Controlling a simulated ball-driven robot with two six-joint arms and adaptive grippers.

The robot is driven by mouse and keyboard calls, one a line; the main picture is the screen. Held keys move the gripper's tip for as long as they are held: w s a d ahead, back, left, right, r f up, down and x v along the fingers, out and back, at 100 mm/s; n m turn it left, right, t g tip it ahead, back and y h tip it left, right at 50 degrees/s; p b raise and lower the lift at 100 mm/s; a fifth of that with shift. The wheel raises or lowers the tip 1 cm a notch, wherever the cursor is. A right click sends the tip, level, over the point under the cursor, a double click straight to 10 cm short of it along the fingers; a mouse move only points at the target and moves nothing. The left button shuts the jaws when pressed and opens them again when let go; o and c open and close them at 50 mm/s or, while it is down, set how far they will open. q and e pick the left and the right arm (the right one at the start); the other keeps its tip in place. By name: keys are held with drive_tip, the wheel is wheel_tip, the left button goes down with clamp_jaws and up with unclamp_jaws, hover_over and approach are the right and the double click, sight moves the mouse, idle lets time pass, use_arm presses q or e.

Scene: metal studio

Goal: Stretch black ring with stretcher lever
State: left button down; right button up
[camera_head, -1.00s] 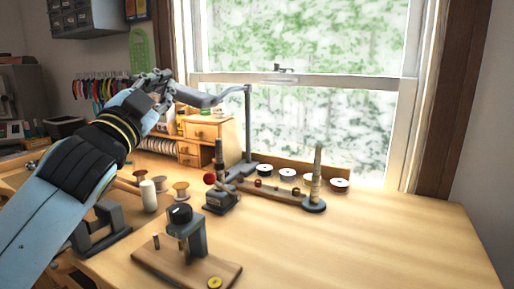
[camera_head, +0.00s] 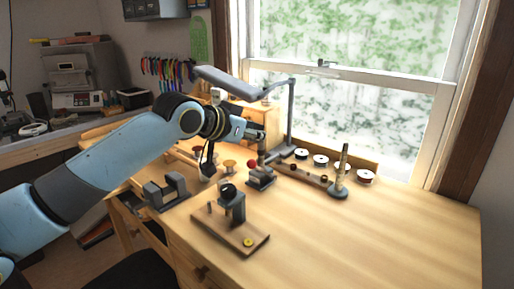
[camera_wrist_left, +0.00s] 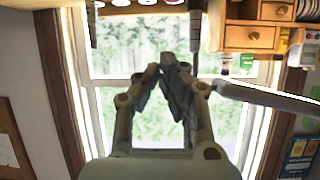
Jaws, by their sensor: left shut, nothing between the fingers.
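The stretcher (camera_head: 262,178) stands on the bench as a small dark stand with an upright post. A red ball (camera_head: 251,163), apparently its lever's knob, shows at its left. My left gripper (camera_head: 260,136) is above the stretcher near the top of its post, shut and empty; whether it touches the post is unclear. In the wrist view its fingertips (camera_wrist_left: 170,66) meet, beside a dark upright post (camera_wrist_left: 195,40). Several small rings (camera_head: 308,175) sit on a wooden strip between the stretcher and a tapered mandrel (camera_head: 342,165). I cannot tell which ring is the black one.
A lamp arm (camera_head: 290,115) rises behind the stretcher. A small press on a wooden board (camera_head: 240,240) stands in front, with a dark block (camera_head: 168,190) to its left. Reels (camera_head: 320,160) line the back edge. The bench's right side is clear.

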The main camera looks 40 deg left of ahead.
use_arm(q)
drive_tip(key=f, duration=0.1)
drive_tip(key=f+p, duration=0.1)
drive_tip(key=f, duration=0.2)
drive_tip(key=shift+a, duration=0.25)
drive_tip(key=shift+w+f, duration=0.1)
drive_tip(key=shift+f, duration=0.05)
use_arm(e)
drive_tip(key=shift+s+d+r, duration=0.15)
drive_tip(key=shift+s+r, duration=0.05)
drive_tip(key=shift+r, duration=0.25)
drive_tip(key=shift+s+d+r, duration=0.15)
drive_tip(key=shift+r, duration=0.25)
drive_tip(key=shift+w+a, duration=0.1)
use_arm(q)
drive_tip(key=shift+f, duration=0.1)
use_arm(e)
drive_tip(key=shift+a, duration=0.15)
